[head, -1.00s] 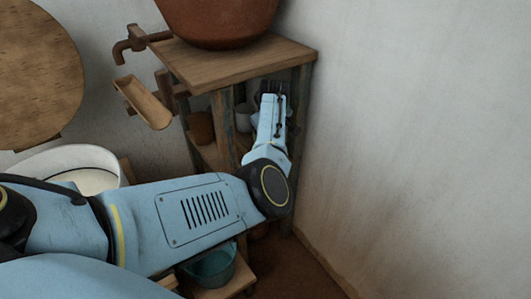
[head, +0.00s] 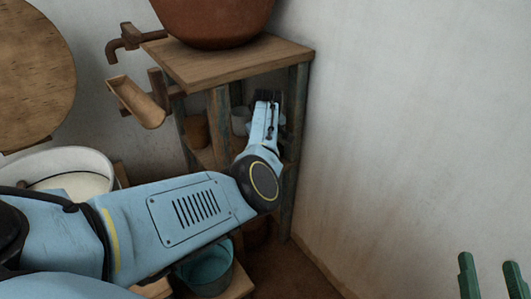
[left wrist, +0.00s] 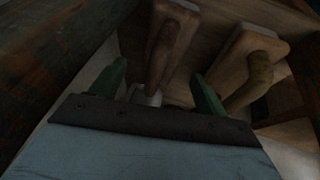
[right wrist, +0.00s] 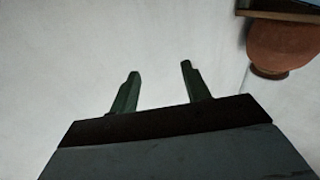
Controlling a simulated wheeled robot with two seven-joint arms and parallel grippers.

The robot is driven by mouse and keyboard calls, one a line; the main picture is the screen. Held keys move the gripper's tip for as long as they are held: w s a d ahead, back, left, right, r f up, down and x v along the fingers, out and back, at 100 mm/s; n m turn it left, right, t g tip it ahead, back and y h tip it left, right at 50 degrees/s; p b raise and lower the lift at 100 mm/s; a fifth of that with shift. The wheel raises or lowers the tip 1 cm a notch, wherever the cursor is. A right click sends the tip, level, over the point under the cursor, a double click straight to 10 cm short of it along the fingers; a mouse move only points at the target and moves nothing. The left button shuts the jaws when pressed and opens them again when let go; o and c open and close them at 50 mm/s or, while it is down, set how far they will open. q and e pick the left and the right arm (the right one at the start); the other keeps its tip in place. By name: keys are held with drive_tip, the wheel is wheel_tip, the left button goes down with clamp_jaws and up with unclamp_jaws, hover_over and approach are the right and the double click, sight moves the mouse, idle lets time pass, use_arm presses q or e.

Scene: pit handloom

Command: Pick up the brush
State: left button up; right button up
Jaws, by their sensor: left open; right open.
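My left gripper (head: 266,98) reaches into the upper opening of the wooden stand, under its top. In the left wrist view the same gripper (left wrist: 158,88) is open. A brown wooden handle (left wrist: 160,58), which looks like part of a brush, stands between and beyond its fingers. A second similar wooden handle (left wrist: 257,75) is beside the right finger. The view is dark, so I cannot tell whether the fingers touch either one, and bristles are not clear. My right gripper (head: 490,277) is at the lower right. In the right wrist view it (right wrist: 157,87) is open and empty.
The wooden stand (head: 228,66) carries a large clay pot (head: 215,18) on top. A white cup (head: 240,121) and a brown pot (head: 196,131) sit on its shelf. A teal bucket (head: 207,268) is below. A bare wall (head: 410,130) closes the right side.

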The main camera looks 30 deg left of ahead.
use_arm(q)
drive_tip(key=shift+b+x, duration=0.55)
drive_tip(key=shift+x, duration=0.25)
drive_tip(key=shift+w+a+f+b, duration=0.15)
drive_tip(key=shift+a+f+b, duration=0.15)
drive_tip(key=shift+f+b, duration=0.2)
drive_tip(key=shift+w+f, duration=0.1)
drive_tip(key=shift+f, duration=0.1)
drive_tip(key=c, duration=1.1)
use_arm(e)
wheel_tip(320, 180, up, 6)
drive_tip(key=s+t+y, duration=0.1)
drive_tip(key=s+t, duration=0.1)
drive_tip(key=t, duration=0.3)
drive_tip(key=shift+s+r+y, duration=0.15)
drive_tip(key=shift+s+y, duration=0.15)
